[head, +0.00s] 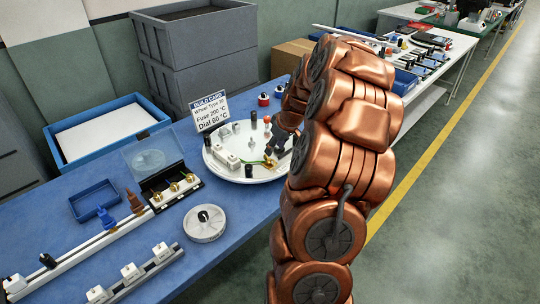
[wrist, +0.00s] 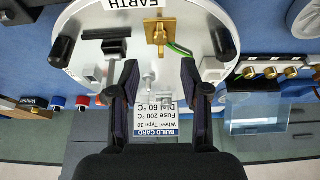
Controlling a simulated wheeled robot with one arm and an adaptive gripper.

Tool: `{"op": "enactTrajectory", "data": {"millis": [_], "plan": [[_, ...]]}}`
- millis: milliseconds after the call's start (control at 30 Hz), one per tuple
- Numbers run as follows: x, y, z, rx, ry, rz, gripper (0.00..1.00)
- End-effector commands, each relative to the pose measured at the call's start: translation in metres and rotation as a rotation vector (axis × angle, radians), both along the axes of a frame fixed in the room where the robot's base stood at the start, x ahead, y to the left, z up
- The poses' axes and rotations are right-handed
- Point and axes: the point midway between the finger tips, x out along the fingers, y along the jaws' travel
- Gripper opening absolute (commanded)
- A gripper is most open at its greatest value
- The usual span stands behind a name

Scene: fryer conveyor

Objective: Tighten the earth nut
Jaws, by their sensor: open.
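The white round plate (head: 236,176) stands on the blue bench. Near its right edge is the brass earth terminal (head: 270,162), with a green wire; the same brass terminal shows in the wrist view (wrist: 160,27) beside the EARTH label (wrist: 134,4). I cannot make out the nut apart from the other brass parts. My gripper (head: 277,147) is over the plate near the terminal in the head view. In the wrist view my gripper (wrist: 159,70) has its two dark fingers wide apart with nothing between them. The terminal appears just beyond the fingertips, apart from them.
The plate also carries a white block, posts and black parts. The build card (head: 210,111) stands behind it. An open black case (head: 172,187) with brass parts, a grey dial disc (head: 204,223) and rails with connectors lie to the left. Grey crates (head: 200,55) stand behind.

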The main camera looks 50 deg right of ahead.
Motion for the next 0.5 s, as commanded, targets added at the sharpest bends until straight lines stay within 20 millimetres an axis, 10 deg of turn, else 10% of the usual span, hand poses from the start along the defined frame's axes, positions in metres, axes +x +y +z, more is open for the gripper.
{"op": "enactTrajectory", "data": {"millis": [500], "plan": [[0.021,0.001,-0.053,0.005,0.004,0.001,0.46]]}}
